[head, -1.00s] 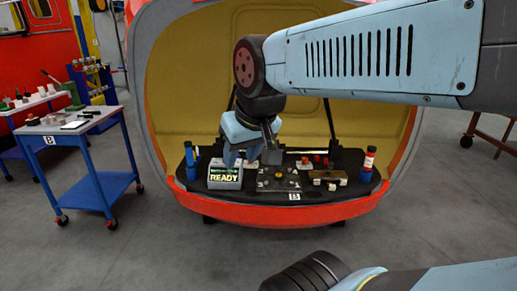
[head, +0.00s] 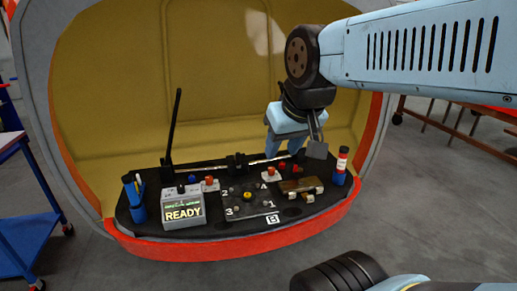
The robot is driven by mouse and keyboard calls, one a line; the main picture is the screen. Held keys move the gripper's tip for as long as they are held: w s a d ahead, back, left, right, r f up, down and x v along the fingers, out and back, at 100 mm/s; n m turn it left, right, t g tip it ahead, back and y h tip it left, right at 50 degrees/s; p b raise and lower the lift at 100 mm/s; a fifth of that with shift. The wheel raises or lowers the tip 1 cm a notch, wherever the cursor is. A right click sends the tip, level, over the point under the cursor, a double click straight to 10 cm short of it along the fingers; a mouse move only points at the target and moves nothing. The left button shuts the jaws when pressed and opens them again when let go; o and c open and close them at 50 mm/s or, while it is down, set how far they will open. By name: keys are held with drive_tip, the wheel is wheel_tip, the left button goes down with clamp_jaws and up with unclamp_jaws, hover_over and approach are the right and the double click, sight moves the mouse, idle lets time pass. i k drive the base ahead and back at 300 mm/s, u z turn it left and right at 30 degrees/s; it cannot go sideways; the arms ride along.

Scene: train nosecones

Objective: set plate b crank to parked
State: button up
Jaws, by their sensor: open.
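Plate B (head: 250,213) is a dark square plate on the black deck inside the nosecone, with a white "B" label (head: 272,219) at its front right. The numbers 1 to 4 mark its corners. A yellow knob (head: 247,196) sits near its middle, with small dark knobs around it. I cannot make out the crank's handle or its setting. My gripper (head: 294,152) is open and empty. It hangs above the back right of the deck, behind and to the right of plate B, apart from it.
A grey box reading "READY" (head: 183,212) stands left of the plate. A brown block (head: 301,187) with pale pieces and a blue-based red bottle (head: 341,167) stand right. A blue pen cup (head: 135,199) is far left. A black upright rod (head: 173,128) rises at the back left.

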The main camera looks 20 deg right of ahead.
sight(237, 156)
drive_tip(key=z, duration=0.1)
drive_tip(key=i, duration=1.3)
drive_tip(key=u, duration=0.75)
